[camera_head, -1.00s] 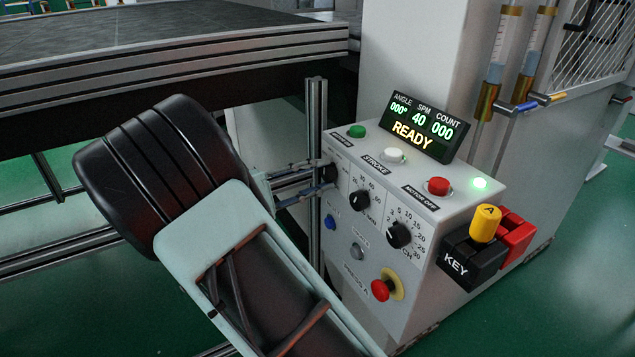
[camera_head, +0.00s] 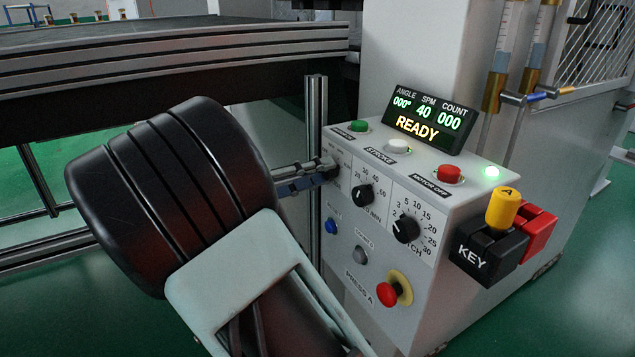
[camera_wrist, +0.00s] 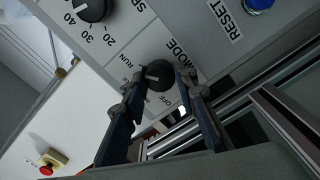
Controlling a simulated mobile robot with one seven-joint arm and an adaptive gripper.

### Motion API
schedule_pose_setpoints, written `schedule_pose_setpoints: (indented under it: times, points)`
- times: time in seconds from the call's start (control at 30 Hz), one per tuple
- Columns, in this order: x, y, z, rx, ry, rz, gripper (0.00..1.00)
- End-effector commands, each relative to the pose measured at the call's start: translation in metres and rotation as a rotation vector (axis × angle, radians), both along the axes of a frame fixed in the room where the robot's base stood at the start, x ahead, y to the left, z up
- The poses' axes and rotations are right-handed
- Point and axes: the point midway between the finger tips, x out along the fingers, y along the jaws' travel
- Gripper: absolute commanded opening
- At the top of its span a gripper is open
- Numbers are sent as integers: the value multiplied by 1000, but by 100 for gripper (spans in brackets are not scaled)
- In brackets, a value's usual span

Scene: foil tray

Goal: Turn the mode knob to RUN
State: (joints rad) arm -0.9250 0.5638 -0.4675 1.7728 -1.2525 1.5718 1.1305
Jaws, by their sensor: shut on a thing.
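The black round mode knob (camera_wrist: 159,75) sits on the grey panel beside the MODE label in the wrist view. RUN is printed to its upper left and OFF below it. A pale mark shows on the knob's left part; I cannot tell exactly which label it points at. My gripper (camera_wrist: 158,80) has one finger on each side of the knob and is shut on it. In the head view, my gripper (camera_head: 326,172) reaches the panel's left edge, and its fingers and the frame edge largely hide the mode knob (camera_head: 331,166).
The display (camera_head: 430,122) reads READY. A metal post (camera_head: 316,150) stands close beside my fingers. A yellow-topped key block (camera_head: 490,250) is at right.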

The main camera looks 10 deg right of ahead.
Motion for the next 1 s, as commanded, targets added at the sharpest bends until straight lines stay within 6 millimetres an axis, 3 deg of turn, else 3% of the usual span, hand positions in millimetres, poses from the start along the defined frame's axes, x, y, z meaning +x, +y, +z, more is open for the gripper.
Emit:
schedule_pose_setpoints:
  times: [0.77,0.8,0.93,1.0]
  points:
    - [0,1,0,31,-95,1,2]
    - [0,1,0,31,-95,1,30]
    - [0,1,0,31,-95,1,44]
    - [0,0,0,31,-94,0,44]
